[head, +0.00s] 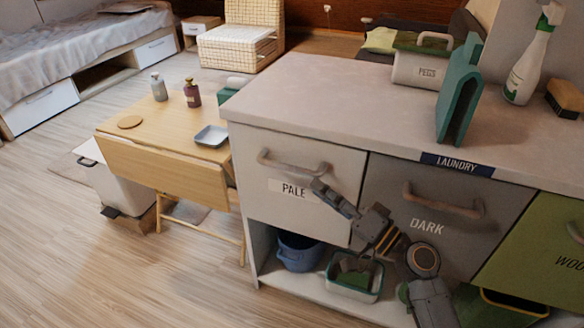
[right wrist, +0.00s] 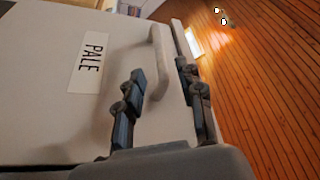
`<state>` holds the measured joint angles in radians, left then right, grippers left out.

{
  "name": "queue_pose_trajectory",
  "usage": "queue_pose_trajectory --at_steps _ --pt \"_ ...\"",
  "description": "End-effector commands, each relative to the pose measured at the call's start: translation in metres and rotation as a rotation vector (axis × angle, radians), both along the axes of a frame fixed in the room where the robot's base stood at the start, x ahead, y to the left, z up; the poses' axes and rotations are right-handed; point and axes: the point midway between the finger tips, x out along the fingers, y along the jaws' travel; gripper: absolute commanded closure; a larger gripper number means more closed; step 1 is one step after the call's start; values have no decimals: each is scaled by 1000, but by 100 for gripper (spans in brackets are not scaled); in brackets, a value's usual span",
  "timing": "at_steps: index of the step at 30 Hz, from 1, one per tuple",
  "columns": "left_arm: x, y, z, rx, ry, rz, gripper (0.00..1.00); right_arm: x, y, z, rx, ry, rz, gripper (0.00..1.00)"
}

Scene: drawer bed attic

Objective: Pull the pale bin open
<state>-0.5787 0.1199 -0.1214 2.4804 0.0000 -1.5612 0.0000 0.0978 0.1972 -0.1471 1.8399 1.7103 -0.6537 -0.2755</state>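The pale bin (head: 320,208) is a light front under the left part of the counter, labelled PALE, and looks flush with the dark bin beside it. Its beige bar handle (head: 292,165) runs across the upper part. My right gripper (head: 332,194) is in front of this bin, below and right of the handle. In the right wrist view my right gripper (right wrist: 161,72) has its two dark fingers apart, with the handle (right wrist: 158,52) seen between and beyond their tips. I cannot tell whether they touch it. My left gripper is out of view.
The dark bin (head: 400,235) and green bin (head: 540,252) adjoin on the right. A shelf below holds a blue pot (head: 298,252) and a green-rimmed tub (head: 352,280). A folding wooden table (head: 165,165) stands close on the left. Open floor (head: 70,240) lies front left.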

Motion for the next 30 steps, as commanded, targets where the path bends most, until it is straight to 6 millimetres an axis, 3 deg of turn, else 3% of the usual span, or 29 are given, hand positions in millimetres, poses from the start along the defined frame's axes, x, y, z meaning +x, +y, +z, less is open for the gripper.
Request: queue_pose_trajectory --at_steps 1,6,12,26,30 --pt "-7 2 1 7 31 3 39 8 9 6 1 -2 1 63" --pt "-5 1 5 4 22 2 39 30 36 12 2 -1 0 63" --pt "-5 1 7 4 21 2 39 49 58 17 0 0 -1 63" --pt "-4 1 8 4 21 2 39 56 67 18 -1 1 -1 63" --pt "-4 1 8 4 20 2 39 56 67 18 -1 1 -1 91"
